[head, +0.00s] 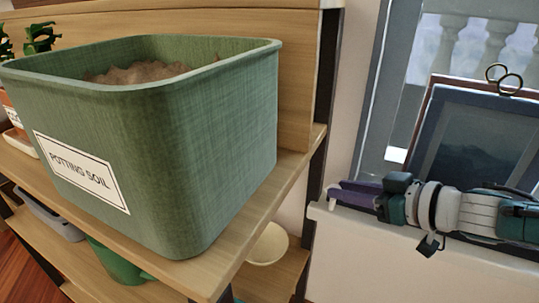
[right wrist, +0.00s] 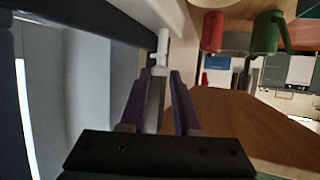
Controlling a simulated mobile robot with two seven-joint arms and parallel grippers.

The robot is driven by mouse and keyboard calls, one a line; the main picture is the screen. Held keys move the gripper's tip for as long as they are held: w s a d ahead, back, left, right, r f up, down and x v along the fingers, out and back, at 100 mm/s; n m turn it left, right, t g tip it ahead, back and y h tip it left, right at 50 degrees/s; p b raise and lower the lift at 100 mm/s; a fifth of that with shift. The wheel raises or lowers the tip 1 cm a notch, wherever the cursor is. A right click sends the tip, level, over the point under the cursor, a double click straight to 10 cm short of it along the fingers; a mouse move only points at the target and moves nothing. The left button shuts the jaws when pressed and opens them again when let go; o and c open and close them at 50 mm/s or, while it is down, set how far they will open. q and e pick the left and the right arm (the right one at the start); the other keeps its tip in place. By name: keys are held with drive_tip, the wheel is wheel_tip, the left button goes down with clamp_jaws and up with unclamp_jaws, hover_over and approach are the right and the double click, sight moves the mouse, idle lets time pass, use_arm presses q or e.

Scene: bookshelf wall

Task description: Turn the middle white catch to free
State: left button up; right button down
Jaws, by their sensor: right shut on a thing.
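In the right wrist view a slim white catch (right wrist: 162,46) sticks out beside the pale sill. Its shaft runs back between the two purple fingers of my right gripper (right wrist: 160,82), which is shut on it. In the head view my right gripper (head: 345,194) reaches in from the right along the window sill, its purple fingers pointing left. The catch's turn angle is hard to read, and I cannot make out any other catches. My left gripper is in neither view.
A large green potting soil bin (head: 230,130) stands on a wooden shelf (head: 235,255) left of my gripper. A dark picture frame (head: 470,140) with a ringed clip (head: 503,78) stands behind my right arm. A cream bowl (head: 268,245) sits on the lower shelf.

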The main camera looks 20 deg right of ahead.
drive_tip(key=shift+d+f+n+g+y+b, duration=0.15)
drive_tip(key=shift+d+n+g+y+b, duration=0.15)
drive_tip(key=shift+n+y+b, duration=0.4)
drive_tip(key=c, duration=0.9)
unclamp_jaws()
drive_tip(key=shift+a, duration=0.1)
drive_tip(key=shift+o, duration=1.2)
